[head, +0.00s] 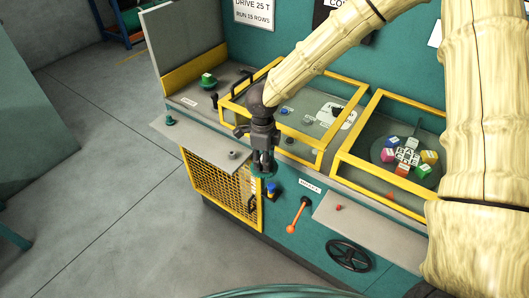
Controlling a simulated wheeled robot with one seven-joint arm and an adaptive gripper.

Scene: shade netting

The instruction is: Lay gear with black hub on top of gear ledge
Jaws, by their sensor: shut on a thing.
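My gripper (263,168) points down in front of the teal machine, just right of the left grey ledge. It is shut on a small dark teal, disc-like piece (257,175), seemingly the gear with the black hub. The fingers cover its middle, so I cannot make out the hub. The left grey ledge (195,139), which looks like the gear ledge, juts from the machine front. A small teal piece (170,120) is at its left end and a small grey piece (232,155) near its right end. The held piece is apart from the ledge top.
A yellow mesh guard (208,183) is below the left ledge. A blue knob (271,187), an orange lever (297,216) and a black handwheel (349,255) stick out from the front. A right grey ledge (368,234) carries a small red piece. Yellow-framed glass covers (390,140) lie behind.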

